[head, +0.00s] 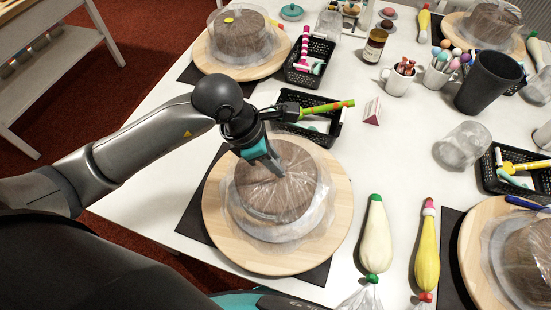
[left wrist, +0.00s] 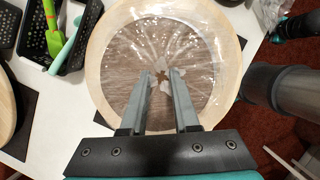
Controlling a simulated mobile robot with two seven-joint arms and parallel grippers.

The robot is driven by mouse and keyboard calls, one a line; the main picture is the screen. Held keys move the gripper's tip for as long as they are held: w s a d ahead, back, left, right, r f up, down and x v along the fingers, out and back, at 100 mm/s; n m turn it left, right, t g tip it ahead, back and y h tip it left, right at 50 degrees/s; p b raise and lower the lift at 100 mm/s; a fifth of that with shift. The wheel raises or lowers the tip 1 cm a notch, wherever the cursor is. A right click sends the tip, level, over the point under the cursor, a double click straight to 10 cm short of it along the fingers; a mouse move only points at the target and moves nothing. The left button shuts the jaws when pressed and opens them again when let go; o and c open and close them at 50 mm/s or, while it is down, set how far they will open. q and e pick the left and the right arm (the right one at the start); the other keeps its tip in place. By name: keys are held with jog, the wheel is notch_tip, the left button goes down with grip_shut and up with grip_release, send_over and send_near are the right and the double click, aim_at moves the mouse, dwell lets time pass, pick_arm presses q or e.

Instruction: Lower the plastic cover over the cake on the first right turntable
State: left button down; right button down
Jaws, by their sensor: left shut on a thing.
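The clear plastic cover (head: 325,205) is around the brown cake (head: 275,190) on the wooden turntable (head: 225,240) in the middle of the head view. I cannot tell whether its rim touches the board. My left gripper (head: 277,168) points down at the top of the cover and is shut on it. In the left wrist view, the two fingers (left wrist: 168,78) are over the middle of the cover, with the cake showing through. Of my right gripper, only a dark and teal part seems to show at the lower edge of the head view; its fingers are hidden.
A black basket (head: 335,128) stands just behind the turntable. A second turntable (head: 207,60) with a covered cake is at the back left. White (head: 374,240) and yellow (head: 427,250) piping bags lie to the right. Another turntable (head: 475,240) is at the right edge.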

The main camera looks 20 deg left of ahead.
pick_arm(q)
jog(key=shift+f, duration=0.15)
jog(key=c, duration=0.6)
grip_release()
jog(key=shift+r+p, duration=2.5)
jog(key=shift+r, duration=1.1)
jog(key=shift+f, duration=0.1)
